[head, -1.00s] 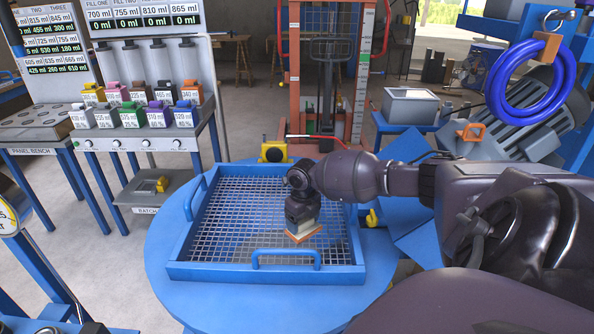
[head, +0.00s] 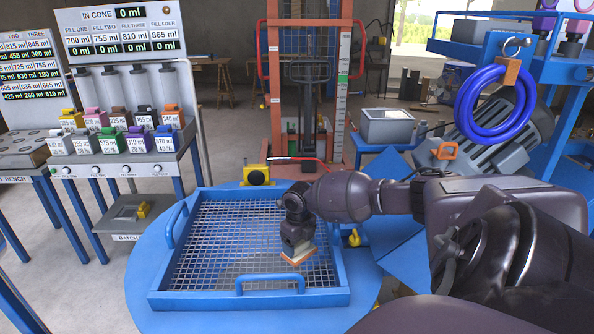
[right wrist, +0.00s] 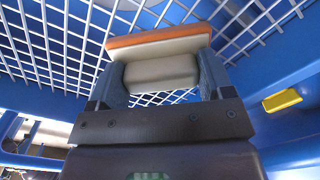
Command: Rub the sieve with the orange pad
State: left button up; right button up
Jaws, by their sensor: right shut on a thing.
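The sieve (head: 180,298) is a blue square frame with handles and a pale wire mesh, lying on a round blue table. My right gripper (head: 297,245) is over the front right part of the mesh, pointing down. It is shut on the orange pad (head: 298,258), a cream block with an orange face. In the right wrist view the pad (right wrist: 158,38) sits between the two fingers (right wrist: 160,85), orange layer away from the palm, mesh behind it. The pad looks slightly tilted in the head view. I cannot tell whether it touches the mesh. My left gripper is not in view.
A yellow fitting (head: 256,175) sits behind the sieve, and a yellow hook (head: 354,238) is at its right. A bench with coloured dispensers (head: 117,140) stands left. A blue coil (head: 497,103) hangs at right. The mesh left of the pad is clear.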

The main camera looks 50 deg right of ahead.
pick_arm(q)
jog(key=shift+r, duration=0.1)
pick_arm(e)
jog(key=shift+r, duration=0.1)
jog(key=shift+r+p, duration=1.45)
jog(key=shift+r, duration=0.85)
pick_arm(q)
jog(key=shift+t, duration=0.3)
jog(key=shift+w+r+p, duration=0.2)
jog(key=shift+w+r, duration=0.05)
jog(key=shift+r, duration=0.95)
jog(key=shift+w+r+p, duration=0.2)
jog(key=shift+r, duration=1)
pick_arm(e)
jog(key=shift+r, duration=0.6)
jog(key=shift+r+p, duration=1.15)
jog(key=shift+r, duration=0.4)
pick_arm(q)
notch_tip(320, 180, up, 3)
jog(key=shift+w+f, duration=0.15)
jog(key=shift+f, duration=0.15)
pick_arm(e)
jog(key=shift+w, duration=0.1)
